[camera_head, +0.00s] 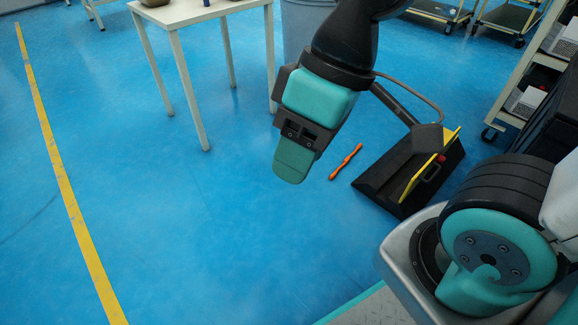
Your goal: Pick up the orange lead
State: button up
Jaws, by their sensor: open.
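The orange lead (346,162) lies on the blue floor, a thin orange piece set at a slant. It lies right of my gripper in the picture and just left of a black case. My gripper (292,163) points downward with teal finger pads and shows nothing held. It appears above the floor and apart from the lead. I see the fingers nearly edge-on, so one largely hides the other.
A shelf cart (528,62) stands right. The left floor is clear.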

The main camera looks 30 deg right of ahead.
aim_at(347, 160)
jog(key=u, duration=0.6)
jog(key=i, duration=3.05)
jog(key=z, duration=3.15)
jog(key=i, duration=0.5)
jog(key=z, duration=0.05)
